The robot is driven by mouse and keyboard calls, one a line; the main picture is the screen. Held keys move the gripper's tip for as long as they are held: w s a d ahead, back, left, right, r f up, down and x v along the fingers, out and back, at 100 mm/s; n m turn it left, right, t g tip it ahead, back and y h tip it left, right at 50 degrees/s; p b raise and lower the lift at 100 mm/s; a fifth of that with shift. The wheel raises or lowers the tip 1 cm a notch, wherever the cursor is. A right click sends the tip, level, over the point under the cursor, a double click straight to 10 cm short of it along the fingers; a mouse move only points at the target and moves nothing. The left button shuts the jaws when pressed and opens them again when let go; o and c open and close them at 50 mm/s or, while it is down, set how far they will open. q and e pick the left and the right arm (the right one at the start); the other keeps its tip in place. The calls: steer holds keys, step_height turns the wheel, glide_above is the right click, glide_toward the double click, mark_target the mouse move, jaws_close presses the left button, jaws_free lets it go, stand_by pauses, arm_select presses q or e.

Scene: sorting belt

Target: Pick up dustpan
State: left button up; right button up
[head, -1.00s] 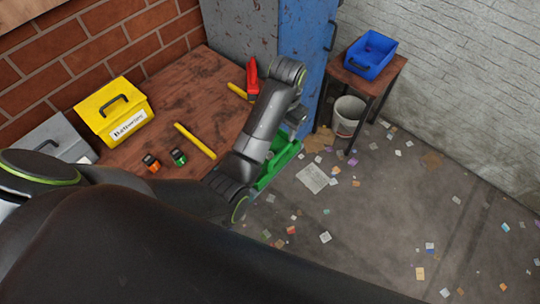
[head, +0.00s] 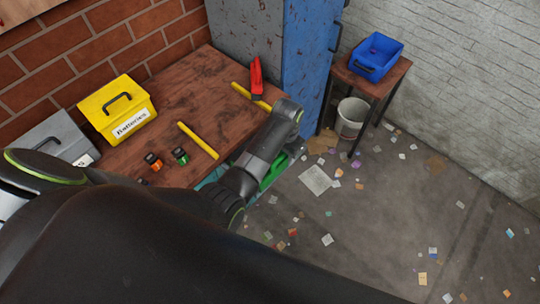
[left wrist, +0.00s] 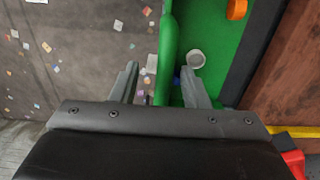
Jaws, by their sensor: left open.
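A green walled object (head: 272,172) shows beyond the table's right edge in the head view, mostly behind my left arm. It may be the dustpan, but its full shape is hidden. In the left wrist view its raised green rim (left wrist: 168,45) runs up between the two fingers of my left gripper (left wrist: 158,72). The gripper is open, and I cannot tell whether either finger touches the rim. A red object with a dark lower part (head: 256,75) stands at the table's far end. My right gripper is out of view.
The brown table (head: 215,110) holds a yellow batteries box (head: 120,105), a grey box (head: 60,140), small orange (head: 153,161) and green (head: 180,155) items and yellow strips. A blue bin (head: 376,55) stands on a small stand above a white bucket (head: 351,117). Scraps litter the floor.

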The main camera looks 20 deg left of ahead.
mark_target(281, 163)
arm_select(q)
steer(key=f, duration=0.3)
steer(key=shift+s+a+f, duration=0.15)
steer(key=shift+s+a, duration=0.05)
steer(key=shift+a, duration=0.1)
steer(key=shift+f, duration=0.55)
jaws_close()
